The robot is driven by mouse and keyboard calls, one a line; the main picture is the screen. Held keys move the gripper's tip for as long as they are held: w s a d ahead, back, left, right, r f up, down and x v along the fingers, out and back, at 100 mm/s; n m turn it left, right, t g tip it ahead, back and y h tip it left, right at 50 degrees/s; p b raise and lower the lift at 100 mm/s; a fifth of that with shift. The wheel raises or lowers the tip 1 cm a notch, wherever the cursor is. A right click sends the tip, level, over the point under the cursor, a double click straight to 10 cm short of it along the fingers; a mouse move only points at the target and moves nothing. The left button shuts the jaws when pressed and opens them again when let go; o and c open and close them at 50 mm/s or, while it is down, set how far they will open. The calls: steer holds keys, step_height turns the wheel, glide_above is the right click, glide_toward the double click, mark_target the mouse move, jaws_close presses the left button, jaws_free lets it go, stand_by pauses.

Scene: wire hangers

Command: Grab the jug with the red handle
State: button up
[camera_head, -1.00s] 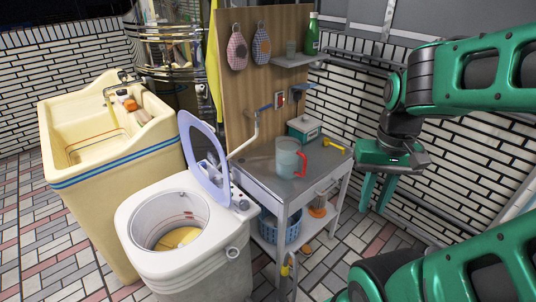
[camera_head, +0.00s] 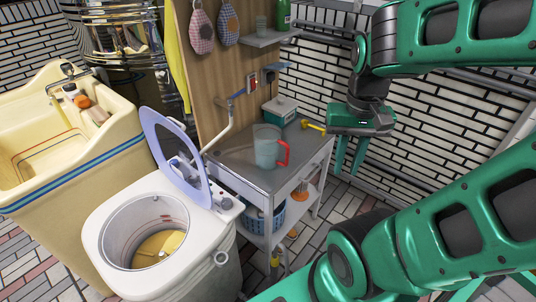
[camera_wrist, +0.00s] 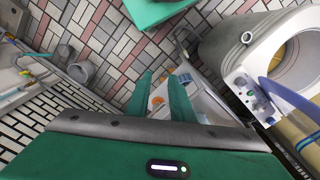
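The jug (camera_head: 266,150) is a translucent pale blue vessel with a red handle (camera_head: 284,152) on its right side. It stands upright on the grey top of a small cart (camera_head: 225,165) in the head view. My gripper (camera_head: 348,172) is to the right of the jug and beyond the cart's right edge, apart from both. Its two green fingers point down and are spread with nothing between them. In the wrist view my gripper (camera_wrist: 160,82) also shows its fingers apart and empty. I cannot make out the jug in the wrist view.
A teal-and-white box (camera_head: 280,110) and a yellow-handled tool (camera_head: 312,127) lie behind the jug. A washing machine (camera_head: 115,210) with its lid raised stands left of the cart. A wooden board (camera_head: 222,60) and tiled wall stand behind. A blue basket (camera_head: 268,218) sits on the lower shelf.

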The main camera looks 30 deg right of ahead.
steer(key=w+f+m+h, duration=0.2)
steer(key=w+f+m, duration=0.2)
steer(key=w, duration=0.9)
steer(key=m+t+h, duration=0.1)
steer(key=m+h, duration=0.1)
steer(key=m, duration=0.1)
glide_toward(285, 164)
steer(key=shift+t, duration=0.3)
steer(key=shift+d+r+x, duration=0.1)
steer(key=shift+d+x, duration=0.1)
steer(key=shift+x, duration=1)
steer(key=shift+d+r+x, duration=0.1)
steer(key=shift+d+x, duration=0.05)
steer(key=shift+x, duration=1)
steer(key=shift+d+x, duration=0.2)
steer(key=shift+x, duration=1)
steer(key=shift+r, duration=0.1)
steer(key=shift+c, duration=0.7)
jaws_close()
steer(key=shift+a, duration=0.15)
